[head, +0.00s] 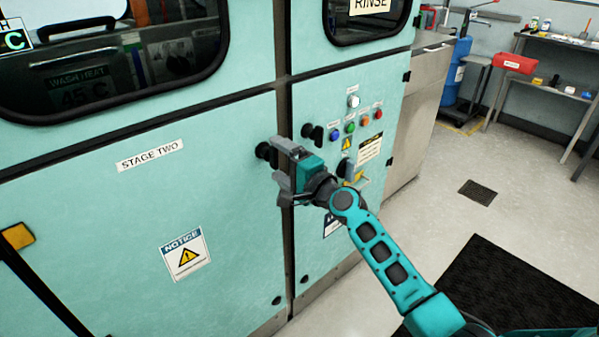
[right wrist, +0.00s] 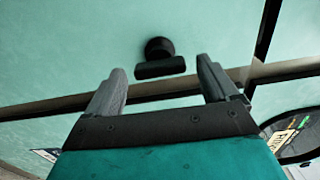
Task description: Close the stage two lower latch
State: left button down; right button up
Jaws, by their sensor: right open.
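The stage two lower latch is a black round knob with a short bar (head: 265,152), on the right edge of the teal stage two door (head: 110,230), beside the dark vertical seam. In the right wrist view the latch (right wrist: 160,68) appears just beyond my fingertips, roughly centred between them, with its bar lying across the gap. My right gripper (head: 277,161) is open and empty in front of the seam and partly hides the latch. In the right wrist view the gripper (right wrist: 160,70) has nothing between its fingers. My left gripper is out of view.
A second black latch (head: 313,132) is on the panel right of the seam, near several coloured buttons (head: 350,127). A black handle (head: 346,168) is close to my right wrist. The floor (head: 440,225) to the right is open, with a black mat (head: 510,295).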

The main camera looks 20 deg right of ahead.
jog(key=v, duration=1.2)
jog(key=s+a+f+n+g+h+p, duration=0.1)
jog(key=s+a+f+n+g+h, duration=0.1)
jog(key=s+f+n, duration=0.6)
jog(key=s+a+f+n+g+h, duration=0.2)
jog(key=s+a+f+n+g, duration=0.1)
jog(key=s+f+n, duration=0.5)
jog(key=s+f+g, duration=0.1)
jog(key=s+f, duration=0.2)
jog(key=s, duration=0.1)
jog(key=shift+a+f+n+p, duration=0.35)
jog(key=shift+a+n, duration=0.05)
jog(key=shift+s, duration=0.1)
